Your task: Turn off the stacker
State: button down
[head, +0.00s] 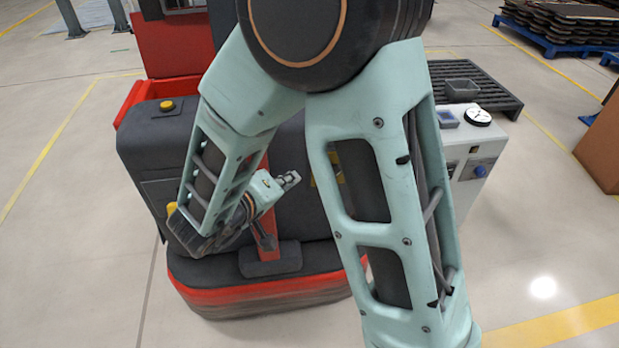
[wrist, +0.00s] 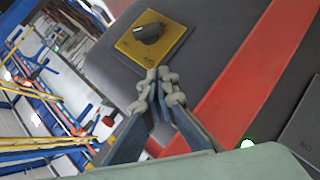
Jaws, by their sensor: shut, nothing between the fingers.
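The stacker (head: 160,148) is a dark grey and red machine, partly hidden behind my arm in the head view. Its switch is a black rotary knob (wrist: 149,33) on a yellow plate (wrist: 152,47), seen at the top of the wrist view. The plate has small lettering that I cannot read surely. A sliver of this plate shows between my arm links in the head view (head: 318,172). My gripper (wrist: 158,78) is shut and empty, its fingertips just below the plate's lower edge in the wrist view. It also shows in the head view (head: 291,180), left of the plate.
A yellow button (head: 166,105) sits on the stacker's top left. A white cabinet (head: 474,150) with a round dial and blue knob stands right of my arm, by a dark roller conveyor (head: 470,80). A blue pallet (head: 560,42) lies far right. The floor at left is clear.

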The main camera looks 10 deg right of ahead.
jog(key=s+d+f+b+x, duration=0.1)
jog(key=b+x, duration=0.4)
jog(key=x, duration=0.7)
jog(key=shift+s+d+f+b, duration=0.2)
jog(key=shift+s+d+b, duration=0.15)
